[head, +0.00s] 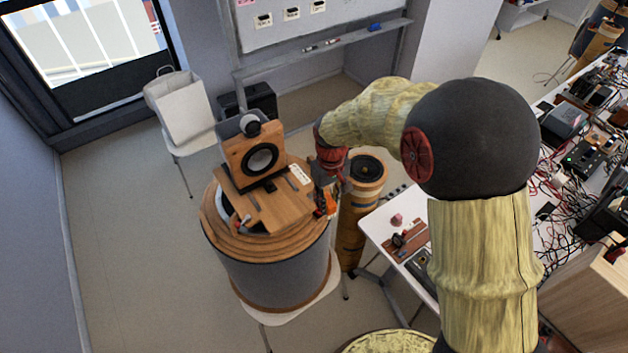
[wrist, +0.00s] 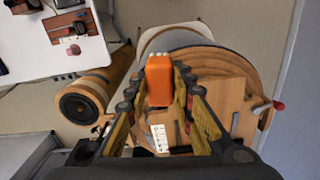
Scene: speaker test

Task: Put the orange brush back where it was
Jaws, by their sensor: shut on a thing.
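The orange brush (wrist: 159,82) is between the two fingers of my gripper (wrist: 158,76) in the wrist view, with a row of pale tips at its far end. My gripper is shut on it. In the head view my gripper (head: 327,183) is at the right edge of the round wooden-topped drum (head: 285,272), and the brush (head: 325,204) shows as a small orange patch below it. I cannot tell whether the brush touches the wood.
A wooden speaker (head: 240,155) stands on a board on the drum, with small tools and a white label (head: 299,174) nearby. A wooden cylinder speaker (head: 352,226) stands close at right. A white table (head: 382,222) holds small parts. Open floor lies left.

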